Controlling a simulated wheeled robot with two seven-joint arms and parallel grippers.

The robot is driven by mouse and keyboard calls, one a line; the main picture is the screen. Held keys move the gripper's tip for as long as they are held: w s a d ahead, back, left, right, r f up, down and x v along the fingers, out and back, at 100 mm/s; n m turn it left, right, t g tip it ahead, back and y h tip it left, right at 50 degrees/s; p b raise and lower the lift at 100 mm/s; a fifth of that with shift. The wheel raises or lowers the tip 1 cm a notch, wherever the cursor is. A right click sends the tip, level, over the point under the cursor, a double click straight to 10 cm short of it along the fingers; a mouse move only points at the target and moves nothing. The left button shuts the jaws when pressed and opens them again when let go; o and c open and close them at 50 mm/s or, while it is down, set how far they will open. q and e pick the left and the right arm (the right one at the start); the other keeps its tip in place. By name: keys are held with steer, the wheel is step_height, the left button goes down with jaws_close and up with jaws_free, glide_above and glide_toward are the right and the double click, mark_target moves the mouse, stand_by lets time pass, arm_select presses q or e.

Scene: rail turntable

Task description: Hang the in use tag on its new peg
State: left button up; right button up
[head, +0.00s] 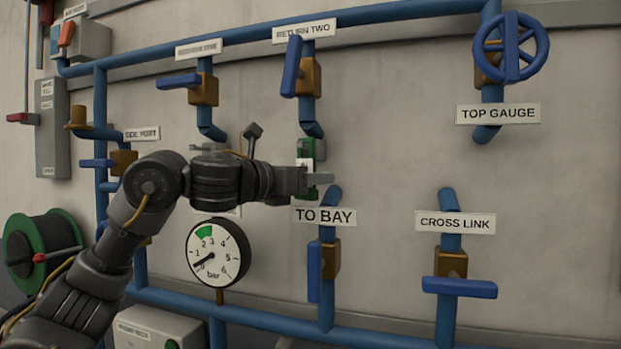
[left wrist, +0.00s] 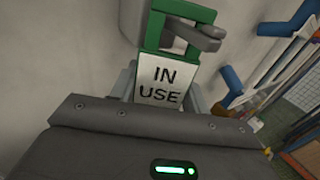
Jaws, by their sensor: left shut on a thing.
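My left gripper (head: 303,180) is shut on the in use tag, a white plate with a green frame (head: 319,150), in front of the wall between the RETURN TWO valve above and the TO BAY sign below. In the left wrist view, the tag (left wrist: 161,82) reads "IN USE" and stands upright from the jaws, its green loop at the top. A grey rounded bar (left wrist: 204,38) shows at the loop's opening and juts to the right. The gripper and arm hide part of the tag in the head view.
Blue pipes with valves cover the wall. The RETURN TWO valve lever (head: 291,66) is above the tag, the TO BAY sign (head: 324,216) below it. A pressure gauge (head: 218,253) sits below my arm. Bare wall (head: 400,140) lies right of the tag.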

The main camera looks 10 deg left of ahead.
stand_by(0.3)
arm_select(q)
steer(key=o, duration=1)
steer(key=shift+s+a+f+b, duration=0.1)
steer(key=shift+s+a+b, duration=0.1)
steer(key=shift+s+b, duration=0.15)
steer(key=b+v, duration=0.4)
steer(key=v, duration=0.6)
